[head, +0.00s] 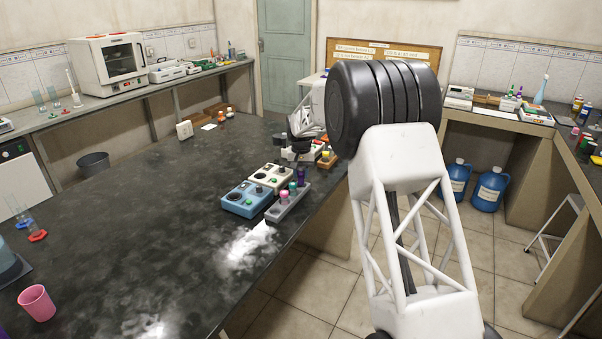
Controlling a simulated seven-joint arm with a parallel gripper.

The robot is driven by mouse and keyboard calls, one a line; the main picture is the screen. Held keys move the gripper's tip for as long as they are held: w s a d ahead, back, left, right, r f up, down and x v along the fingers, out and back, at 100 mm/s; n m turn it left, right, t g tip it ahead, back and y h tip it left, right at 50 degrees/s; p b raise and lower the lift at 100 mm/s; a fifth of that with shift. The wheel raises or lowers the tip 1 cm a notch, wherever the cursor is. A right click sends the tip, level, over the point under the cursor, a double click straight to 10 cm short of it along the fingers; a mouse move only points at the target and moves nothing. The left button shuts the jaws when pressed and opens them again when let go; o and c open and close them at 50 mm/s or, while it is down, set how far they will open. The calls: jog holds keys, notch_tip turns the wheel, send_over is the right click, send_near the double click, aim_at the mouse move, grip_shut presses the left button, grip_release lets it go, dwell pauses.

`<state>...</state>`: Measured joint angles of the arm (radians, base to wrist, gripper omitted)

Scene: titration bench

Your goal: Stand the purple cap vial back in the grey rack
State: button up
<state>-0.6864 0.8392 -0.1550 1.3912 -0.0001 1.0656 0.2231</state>
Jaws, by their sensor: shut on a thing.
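The grey rack (287,206) stands near the right edge of the dark bench, in the middle of the head view. A vial with a pink cap (283,196) and one with a green cap (292,186) stand in it. The purple cap vial (301,176) is upright at the rack's far end, just under my gripper (300,162). My gripper points down and is shut on this vial near its top. The fingertips are small and partly hidden in shadow. I cannot tell whether the vial's foot is in a hole of the rack or just above it.
A blue device (245,199) and a cream device (271,178) stand close to the rack's left. A yellow block (326,160) stands beyond it. A pink cup (37,303) is at the near left. The bench's middle is clear.

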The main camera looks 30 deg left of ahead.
jog(key=shift+f, duration=1.25)
dwell(2.0)
jog(key=o, duration=1.3)
jog(key=shift+r, duration=0.1)
jog(key=shift+r, duration=2.95)
jog(key=shift+d, duration=0.1)
